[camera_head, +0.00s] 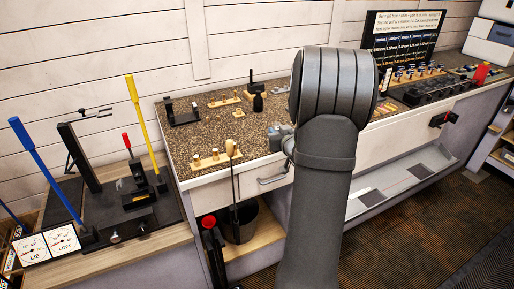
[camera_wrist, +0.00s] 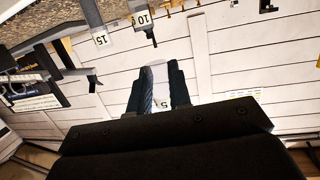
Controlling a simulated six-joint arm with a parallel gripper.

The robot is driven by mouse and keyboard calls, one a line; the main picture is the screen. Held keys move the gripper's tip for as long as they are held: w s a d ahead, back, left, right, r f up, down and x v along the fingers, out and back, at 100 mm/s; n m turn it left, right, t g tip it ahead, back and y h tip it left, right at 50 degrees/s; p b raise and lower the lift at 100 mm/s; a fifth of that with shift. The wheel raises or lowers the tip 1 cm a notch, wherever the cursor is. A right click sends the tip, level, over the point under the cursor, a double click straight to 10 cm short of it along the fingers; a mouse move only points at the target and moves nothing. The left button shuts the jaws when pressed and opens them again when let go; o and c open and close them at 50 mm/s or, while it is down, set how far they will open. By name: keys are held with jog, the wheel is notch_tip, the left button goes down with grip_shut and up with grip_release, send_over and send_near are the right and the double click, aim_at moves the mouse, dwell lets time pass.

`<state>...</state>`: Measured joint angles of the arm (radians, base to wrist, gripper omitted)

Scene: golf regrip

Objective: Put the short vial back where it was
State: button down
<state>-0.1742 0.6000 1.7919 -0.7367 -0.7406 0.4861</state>
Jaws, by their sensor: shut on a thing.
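In the wrist view my gripper (camera_wrist: 157,88) is shut on a pale, short piece (camera_wrist: 159,76) between its two dark fingers. A white tag with a "5" (camera_wrist: 164,104) shows at the base of the fingers. I take the pale piece for the short vial, but its outline is partly hidden by the fingers and it blends with the white wall behind. In the head view my dark arm stands in front of the counter and hides my gripper and the held piece. I cannot tell any empty place for the vial.
The speckled counter (camera_head: 218,133) bears wooden holders with pegs (camera_head: 211,160) and a black clamp (camera_head: 181,116). A dark display board (camera_head: 403,38) stands at the back right. Blue (camera_head: 45,168) and yellow (camera_head: 140,120) levers rise at left. Tags "10" (camera_wrist: 143,20) and "15" (camera_wrist: 101,40) show in the wrist view.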

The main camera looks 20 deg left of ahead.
send_over(257, 150)
notch_tip(257, 150, down, 5)
jog(key=shift+s+r, duration=0.1)
jog(key=shift+s, duration=0.05)
jog(key=shift+f, duration=1.9)
jog(key=shift+f, duration=0.15)
jog(key=c, duration=1.3)
grip_release()
jog(key=v, duration=1.2)
jog(key=shift+s, duration=0.1)
